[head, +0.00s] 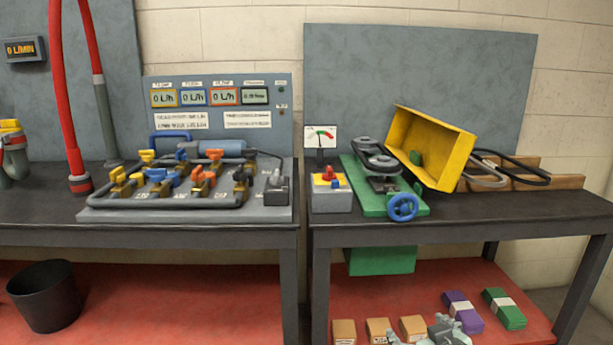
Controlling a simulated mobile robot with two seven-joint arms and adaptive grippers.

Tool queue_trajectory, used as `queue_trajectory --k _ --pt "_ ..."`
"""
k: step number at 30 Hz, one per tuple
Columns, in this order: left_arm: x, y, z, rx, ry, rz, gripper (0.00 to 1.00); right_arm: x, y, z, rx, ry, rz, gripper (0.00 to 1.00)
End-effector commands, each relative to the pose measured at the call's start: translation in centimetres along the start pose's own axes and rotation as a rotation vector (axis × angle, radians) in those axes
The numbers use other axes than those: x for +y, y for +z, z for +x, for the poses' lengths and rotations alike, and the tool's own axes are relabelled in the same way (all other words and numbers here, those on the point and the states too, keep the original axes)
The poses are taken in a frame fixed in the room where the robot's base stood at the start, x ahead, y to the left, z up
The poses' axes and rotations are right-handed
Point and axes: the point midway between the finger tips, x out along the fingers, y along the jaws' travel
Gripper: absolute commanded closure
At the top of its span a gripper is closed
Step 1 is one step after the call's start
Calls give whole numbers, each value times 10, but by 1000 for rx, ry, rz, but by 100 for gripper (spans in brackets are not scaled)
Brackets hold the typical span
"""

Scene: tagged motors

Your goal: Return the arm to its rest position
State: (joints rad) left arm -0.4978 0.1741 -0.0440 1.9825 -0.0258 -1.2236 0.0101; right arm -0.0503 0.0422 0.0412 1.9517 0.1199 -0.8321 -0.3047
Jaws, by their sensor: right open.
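My right gripper (436,331) shows at the bottom edge, right of centre, as a grey jointed shape cut off by the frame. It is open, and I see nothing held in it. It appears in front of the red lower area, below the right bench (470,207). My left gripper is not in view.
The right bench carries a green base (375,203) with pulleys and a blue handwheel (402,207), a tilted yellow cover (440,150) and a switch box (331,200). The left bench holds a valve panel (230,212). Small boxes (377,330) lie below; a black bin (46,297) stands left.

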Motion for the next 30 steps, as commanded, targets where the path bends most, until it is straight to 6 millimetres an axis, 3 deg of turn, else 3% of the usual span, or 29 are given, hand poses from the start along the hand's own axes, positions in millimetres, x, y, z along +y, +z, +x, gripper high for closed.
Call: queue_trajectory --k 17,30 --pt "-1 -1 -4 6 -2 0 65 -20 112 -27 -258 -30 20 14" --pt "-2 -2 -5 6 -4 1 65 -32 192 -61 -454 -36 33 14"
